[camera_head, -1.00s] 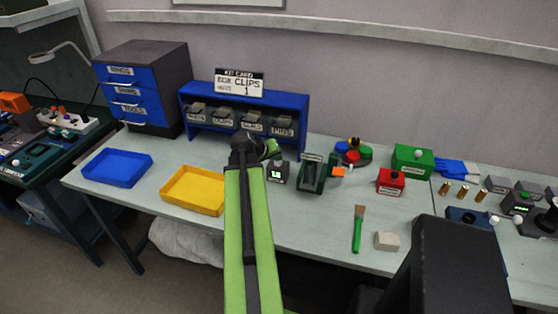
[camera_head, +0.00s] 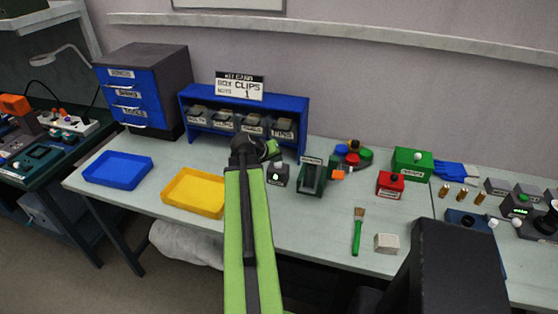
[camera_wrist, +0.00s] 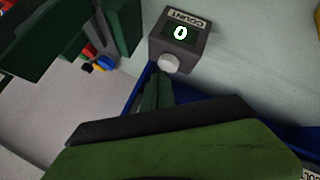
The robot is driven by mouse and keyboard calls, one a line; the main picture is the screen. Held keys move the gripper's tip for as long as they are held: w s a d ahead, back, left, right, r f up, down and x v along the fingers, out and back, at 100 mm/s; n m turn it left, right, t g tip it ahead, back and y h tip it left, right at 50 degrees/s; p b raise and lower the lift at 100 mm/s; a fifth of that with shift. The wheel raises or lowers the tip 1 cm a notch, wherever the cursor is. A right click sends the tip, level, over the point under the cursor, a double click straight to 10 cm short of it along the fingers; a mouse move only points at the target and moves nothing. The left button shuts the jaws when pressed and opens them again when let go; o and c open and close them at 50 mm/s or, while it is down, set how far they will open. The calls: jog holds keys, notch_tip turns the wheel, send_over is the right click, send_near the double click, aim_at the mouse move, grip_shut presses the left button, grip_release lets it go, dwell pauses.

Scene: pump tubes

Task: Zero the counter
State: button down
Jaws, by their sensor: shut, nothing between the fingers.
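The counter (camera_head: 277,175) is a small dark grey box on the workbench, right of the yellow tray. In the wrist view the counter (camera_wrist: 186,45) has a COUNT label and its display reads 0. A round white button (camera_wrist: 169,63) sits on its side facing my gripper. My gripper (camera_wrist: 156,80) is shut and empty, with its green fingertips close to the button; I cannot tell whether they touch it. In the head view my gripper (camera_head: 272,150) is just behind the counter, partly hidden by my arm.
A dark green device (camera_head: 313,177) stands just right of the counter. The yellow tray (camera_head: 190,205) is to the left and the blue clip rack (camera_head: 292,103) behind. A red box (camera_head: 390,184) and a green-handled brush (camera_head: 357,235) lie further right.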

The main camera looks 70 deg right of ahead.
aim_at(277, 165)
jog(key=shift+r, duration=0.35)
notch_tip(277, 165, up, 5)
jog(key=p, duration=0.5)
jog(key=shift+r, duration=0.15)
dwell(0.5)
